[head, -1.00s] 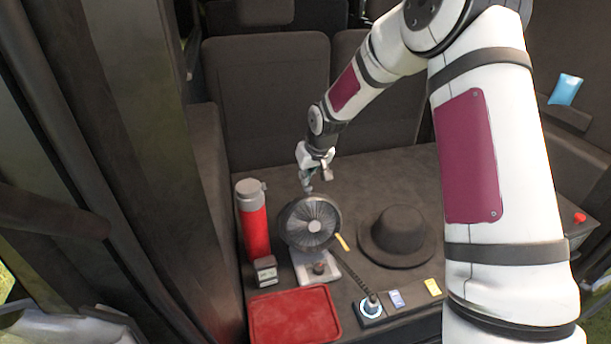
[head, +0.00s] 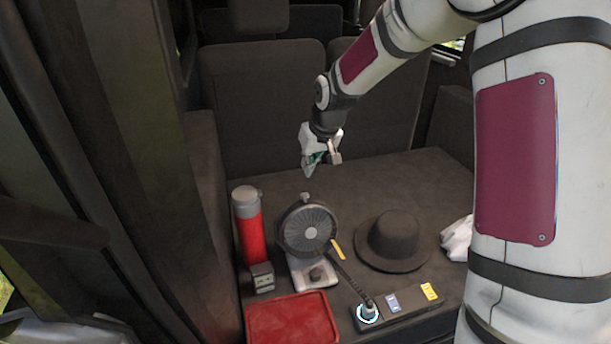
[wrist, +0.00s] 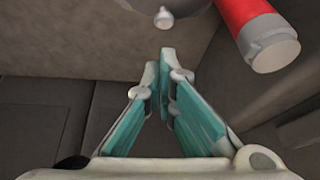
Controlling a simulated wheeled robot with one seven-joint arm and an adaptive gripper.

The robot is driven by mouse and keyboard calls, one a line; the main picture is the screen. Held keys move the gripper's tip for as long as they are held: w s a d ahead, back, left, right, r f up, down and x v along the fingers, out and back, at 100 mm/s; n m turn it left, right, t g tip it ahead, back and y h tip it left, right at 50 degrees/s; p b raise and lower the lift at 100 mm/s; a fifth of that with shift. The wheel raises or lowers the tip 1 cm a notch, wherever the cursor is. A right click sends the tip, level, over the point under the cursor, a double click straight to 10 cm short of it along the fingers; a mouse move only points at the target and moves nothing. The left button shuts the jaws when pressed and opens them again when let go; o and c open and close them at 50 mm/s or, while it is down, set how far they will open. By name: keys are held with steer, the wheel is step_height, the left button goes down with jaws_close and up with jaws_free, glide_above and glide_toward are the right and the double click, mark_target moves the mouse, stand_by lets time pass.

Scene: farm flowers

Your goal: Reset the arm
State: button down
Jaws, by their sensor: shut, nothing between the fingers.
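My gripper (head: 311,168) is above the dark surface, behind and above a grey desk fan (head: 307,229). In the wrist view its teal-lined fingers (wrist: 165,70) come together at the tips, with nothing between them. A red bottle with a grey cap (head: 249,225) stands left of the fan. The bottle also shows at the upper right of the wrist view (wrist: 248,22), apart from the fingers. The small pale knob on top of the fan (wrist: 164,18) is just beyond the fingertips in that view.
A dark brimmed hat (head: 394,240) lies right of the fan. A red tray (head: 292,320), a small dark box (head: 262,278) and a panel with a lit ring (head: 367,314) are in front. White cloth (head: 458,238) lies at the right. Seats (head: 265,100) stand behind.

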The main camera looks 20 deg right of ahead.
steer(key=s+r+h, duration=0.1)
steer(key=s+r, duration=0.8)
steer(key=r, duration=0.1)
steer(key=s+r, duration=0.2)
steer(key=s, duration=1.2)
steer(key=s+r+m, duration=0.1)
steer(key=s+r, duration=0.2)
steer(key=s, duration=1.1)
steer(key=shift+a+m+t, duration=0.3)
steer(key=shift+a, duration=0.15)
steer(key=shift+w+r, duration=0.1)
steer(key=shift+r, duration=0.05)
